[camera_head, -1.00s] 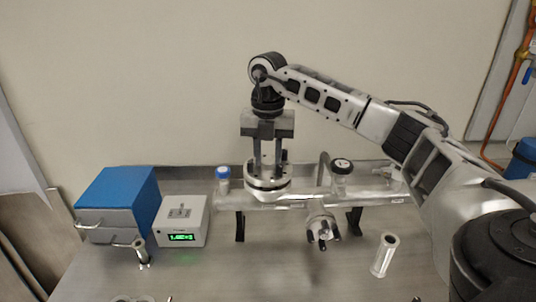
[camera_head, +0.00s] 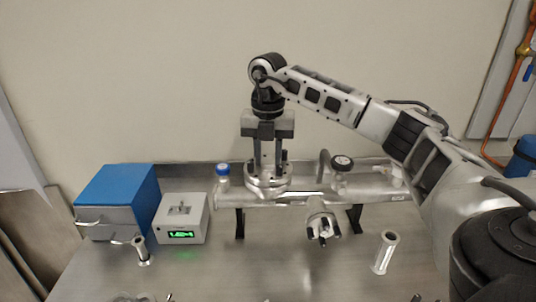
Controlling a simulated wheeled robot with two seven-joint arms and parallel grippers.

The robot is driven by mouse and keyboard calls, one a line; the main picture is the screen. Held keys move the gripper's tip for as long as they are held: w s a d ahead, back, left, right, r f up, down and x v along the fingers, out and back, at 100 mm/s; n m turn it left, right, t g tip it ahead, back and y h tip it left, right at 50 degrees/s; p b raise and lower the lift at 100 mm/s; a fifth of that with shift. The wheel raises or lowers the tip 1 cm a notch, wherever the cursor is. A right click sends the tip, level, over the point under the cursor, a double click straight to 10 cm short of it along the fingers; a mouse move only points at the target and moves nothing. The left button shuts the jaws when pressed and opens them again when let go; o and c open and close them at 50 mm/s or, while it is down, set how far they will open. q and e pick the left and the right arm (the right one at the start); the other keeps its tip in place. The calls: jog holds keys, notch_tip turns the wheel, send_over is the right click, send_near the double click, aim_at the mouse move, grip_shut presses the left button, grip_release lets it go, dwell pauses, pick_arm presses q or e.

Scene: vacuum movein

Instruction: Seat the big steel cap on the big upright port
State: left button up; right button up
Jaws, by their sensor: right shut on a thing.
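My right gripper (camera_head: 268,168) points straight down from above, its two fingers shut on the big steel cap (camera_head: 268,185). The cap is a round, shiny disc, held level over the big upright port of the horizontal steel pipe (camera_head: 300,200). The port is mostly hidden behind and beneath the cap. The cap looks very close to or touching the port; I cannot tell whether it sits flush. My left gripper is not in view.
On the pipe, a blue-topped valve (camera_head: 222,172) stands left of the cap and a black-knobbed valve (camera_head: 342,168) right. A clamped fitting (camera_head: 321,225) faces forward. A blue box (camera_head: 118,200), grey display box (camera_head: 182,220) and loose steel tube (camera_head: 386,253) stand on the bench.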

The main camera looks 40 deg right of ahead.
jog(key=shift+w+r, duration=0.1)
jog(key=shift+r, duration=0.1)
jog(key=o, duration=1.1)
jog(key=shift+f, duration=0.25)
notch_tip(320, 180, up, 6)
jog(key=shift+r+b, duration=0.2)
jog(key=shift+b, duration=0.1)
pick_arm(q)
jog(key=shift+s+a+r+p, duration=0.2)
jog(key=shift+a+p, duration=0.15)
jog(key=shift+p, duration=0.8)
pick_arm(e)
notch_tip(320, 180, up, 10)
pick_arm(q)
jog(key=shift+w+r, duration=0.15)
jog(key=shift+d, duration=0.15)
